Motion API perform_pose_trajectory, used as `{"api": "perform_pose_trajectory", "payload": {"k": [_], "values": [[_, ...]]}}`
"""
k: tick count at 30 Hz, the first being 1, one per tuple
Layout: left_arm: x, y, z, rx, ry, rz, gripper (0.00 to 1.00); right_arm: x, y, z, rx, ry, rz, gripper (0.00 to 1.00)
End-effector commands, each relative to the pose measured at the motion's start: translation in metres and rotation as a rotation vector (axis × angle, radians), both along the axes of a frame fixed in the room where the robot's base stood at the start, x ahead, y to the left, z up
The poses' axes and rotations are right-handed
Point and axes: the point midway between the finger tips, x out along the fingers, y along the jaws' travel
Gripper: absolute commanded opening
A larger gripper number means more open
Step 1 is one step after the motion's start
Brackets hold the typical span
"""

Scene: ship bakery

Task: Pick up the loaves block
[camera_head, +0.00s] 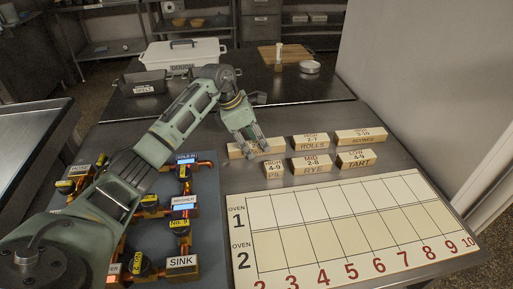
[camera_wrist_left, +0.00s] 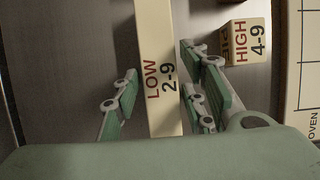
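A long pale wooden block (camera_head: 235,152) lies on the dark table at the left end of the far row of blocks. Its top label is mostly covered by my left gripper (camera_head: 252,146), so the word loaves is not readable. In the left wrist view the long block (camera_wrist_left: 157,60) reads LOW 2-9. My left gripper's green fingers (camera_wrist_left: 160,98) are apart, one on each side of this block, near its LOW 2-9 end. Whether either finger touches the block is not clear. My right gripper is in neither view.
Other blocks stand close by: PIE (camera_head: 275,170), ROLLS (camera_head: 316,142), RYE (camera_head: 312,164), TART (camera_head: 356,159) and another (camera_head: 360,137). An oven schedule board (camera_head: 330,213) lies in front. A blue panel with switches (camera_head: 205,255) is at left. A dough bin (camera_head: 185,54) stands behind.

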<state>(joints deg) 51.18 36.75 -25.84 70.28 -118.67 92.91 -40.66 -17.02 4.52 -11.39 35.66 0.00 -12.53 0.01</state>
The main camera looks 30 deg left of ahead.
Motion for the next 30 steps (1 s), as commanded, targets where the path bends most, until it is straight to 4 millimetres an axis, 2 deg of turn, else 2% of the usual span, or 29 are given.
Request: {"api": "perform_pose_trajectory", "payload": {"k": [2, 12, 23, 26, 30], "values": [[0.000, 0.000, 0.000, 0.000, 0.000, 0.000, 0.29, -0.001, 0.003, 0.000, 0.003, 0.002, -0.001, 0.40], [0.000, 0.000, 0.000, 0.000, 0.000, 0.000, 0.00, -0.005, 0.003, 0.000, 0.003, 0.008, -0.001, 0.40], [0.001, 0.000, 0.006, 0.000, -0.003, 0.000, 0.00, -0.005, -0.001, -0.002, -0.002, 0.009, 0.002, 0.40], [0.001, 0.001, 0.017, 0.000, -0.005, 0.000, 0.00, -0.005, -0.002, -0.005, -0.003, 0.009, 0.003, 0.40], [0.002, 0.001, 0.041, 0.002, -0.009, -0.001, 0.00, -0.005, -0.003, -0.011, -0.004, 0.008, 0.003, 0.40]]}}
